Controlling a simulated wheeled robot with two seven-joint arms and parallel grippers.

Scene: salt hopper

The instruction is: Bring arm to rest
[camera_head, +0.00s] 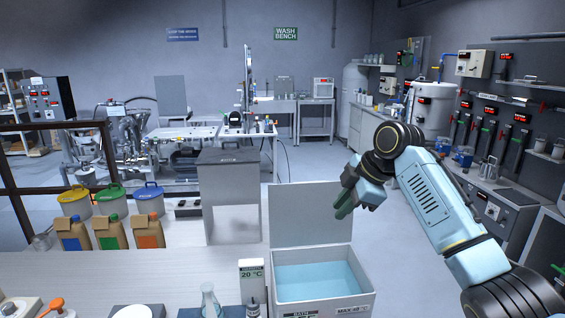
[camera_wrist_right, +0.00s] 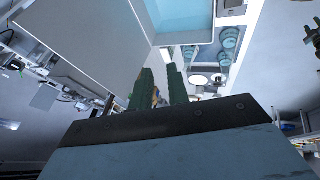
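My right arm (camera_head: 432,198) comes in from the lower right and bends at the dark wrist joint. My left gripper does not show in the head view.
The water bath (camera_head: 364,291) with pale blue water stands open on the white bench (camera_head: 150,268), its lid (camera_head: 310,213) upright. A flask (camera_head: 211,301) and a temperature box (camera_head: 252,278) stand left of it. Paper bags (camera_head: 111,232) and lidded buckets (camera_head: 150,198) stand further left.

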